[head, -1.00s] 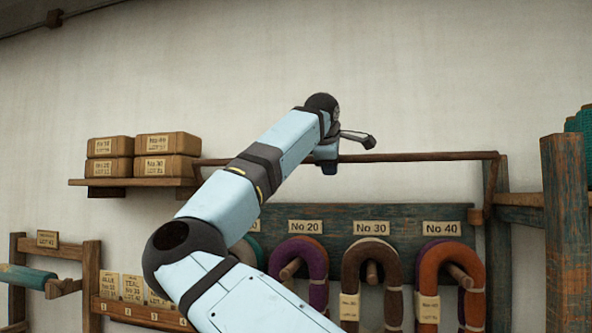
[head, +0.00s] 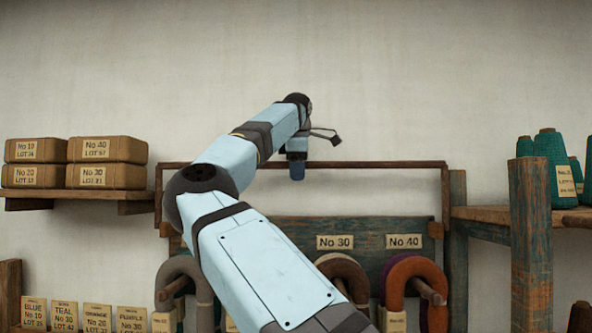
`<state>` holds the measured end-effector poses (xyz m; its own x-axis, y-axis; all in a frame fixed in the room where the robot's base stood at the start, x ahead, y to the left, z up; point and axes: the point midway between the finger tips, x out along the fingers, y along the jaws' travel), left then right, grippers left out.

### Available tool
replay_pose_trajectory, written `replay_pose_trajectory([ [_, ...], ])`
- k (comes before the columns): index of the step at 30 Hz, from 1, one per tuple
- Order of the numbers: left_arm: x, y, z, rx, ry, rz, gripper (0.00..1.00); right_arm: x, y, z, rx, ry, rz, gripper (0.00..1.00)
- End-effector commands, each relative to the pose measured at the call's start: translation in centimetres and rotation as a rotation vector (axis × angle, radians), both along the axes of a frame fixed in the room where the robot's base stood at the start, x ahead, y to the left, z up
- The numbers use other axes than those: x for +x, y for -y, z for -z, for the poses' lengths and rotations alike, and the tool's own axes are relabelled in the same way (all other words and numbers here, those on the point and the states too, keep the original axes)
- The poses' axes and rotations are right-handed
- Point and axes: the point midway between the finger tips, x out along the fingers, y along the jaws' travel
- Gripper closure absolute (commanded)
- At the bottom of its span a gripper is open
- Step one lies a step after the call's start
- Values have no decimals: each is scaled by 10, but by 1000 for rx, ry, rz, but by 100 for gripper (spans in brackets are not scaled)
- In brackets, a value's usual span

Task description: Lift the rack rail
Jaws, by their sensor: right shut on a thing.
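The rack rail (head: 380,164) is a thin brown bar running level across the wall above the dark board of hanging yarn hanks. Its two ends bend down toward the board's sides. My right gripper (head: 297,172) is shut on the rail near its middle, reaching it from above. The fingertips are small in the head view, and my right arm hides part of the rail's surroundings. My left gripper is not in view.
The board (head: 300,230) carries pegs with hanks, such as a purple and orange hank (head: 412,275). Wrapped parcels (head: 105,150) sit on a left shelf. A wooden post (head: 530,240) and a shelf with teal cones (head: 548,165) stand right. The wall above the rail is clear.

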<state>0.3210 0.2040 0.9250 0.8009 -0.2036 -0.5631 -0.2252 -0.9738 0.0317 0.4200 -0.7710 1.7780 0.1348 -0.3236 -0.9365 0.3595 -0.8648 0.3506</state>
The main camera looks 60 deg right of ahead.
Motion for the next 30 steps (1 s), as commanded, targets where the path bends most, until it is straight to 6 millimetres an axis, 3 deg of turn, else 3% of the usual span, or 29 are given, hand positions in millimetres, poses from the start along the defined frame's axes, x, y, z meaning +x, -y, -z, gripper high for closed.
replay_pose_trajectory([
  [12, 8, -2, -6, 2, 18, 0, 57, 0, 5, 3, 35, -13, 3, 100],
  [30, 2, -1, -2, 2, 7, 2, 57, 0, 5, 4, 36, -15, 3, 100],
])
